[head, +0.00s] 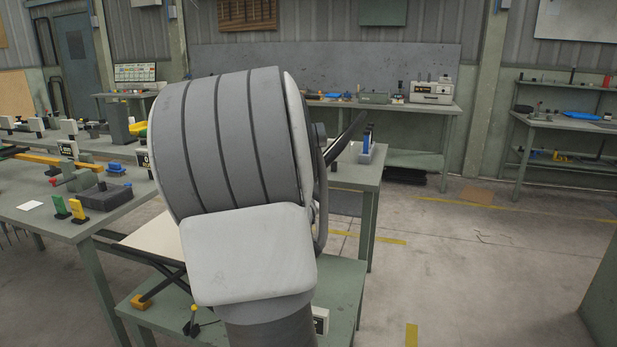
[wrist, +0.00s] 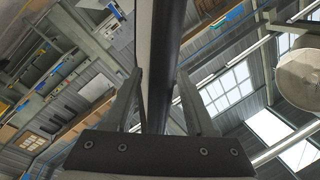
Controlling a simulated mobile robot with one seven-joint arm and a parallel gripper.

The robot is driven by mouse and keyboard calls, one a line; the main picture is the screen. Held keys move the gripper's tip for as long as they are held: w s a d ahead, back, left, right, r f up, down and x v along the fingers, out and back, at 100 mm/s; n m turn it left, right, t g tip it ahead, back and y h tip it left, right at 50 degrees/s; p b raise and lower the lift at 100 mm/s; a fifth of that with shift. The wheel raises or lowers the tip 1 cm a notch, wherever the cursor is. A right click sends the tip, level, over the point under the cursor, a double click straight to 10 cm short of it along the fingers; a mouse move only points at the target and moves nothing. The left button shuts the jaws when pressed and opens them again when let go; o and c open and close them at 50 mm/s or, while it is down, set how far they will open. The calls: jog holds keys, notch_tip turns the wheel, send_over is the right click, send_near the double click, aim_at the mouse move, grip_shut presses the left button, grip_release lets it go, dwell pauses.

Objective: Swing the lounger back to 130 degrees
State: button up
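The lounger shows only in part in the head view. Its cream panel (head: 152,238) and dark crossed legs rest on a low green bench at the lower left. A dark sloping bar (head: 345,138), apparently part of its frame, shows right of my arm. My arm hides most of the lounger and my gripper in the head view. In the wrist view my gripper (wrist: 160,75) has its fingers well apart. A black tube (wrist: 168,45) with a pale strip (wrist: 143,35) along its left runs between them. Whether either finger touches it is unclear.
The green bench (head: 345,285) stands below my arm. A worktable (head: 60,225) with fixtures and blocks is close on the left. Another table (head: 370,172) stands behind the lounger. Open concrete floor (head: 475,265) lies to the right.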

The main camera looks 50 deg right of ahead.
jog(key=shift+s, duration=0.15)
jog(key=b+v, duration=1)
jog(key=v, duration=0.7)
jog(key=shift+r, duration=0.25)
jog(key=shift+s+a, duration=0.1)
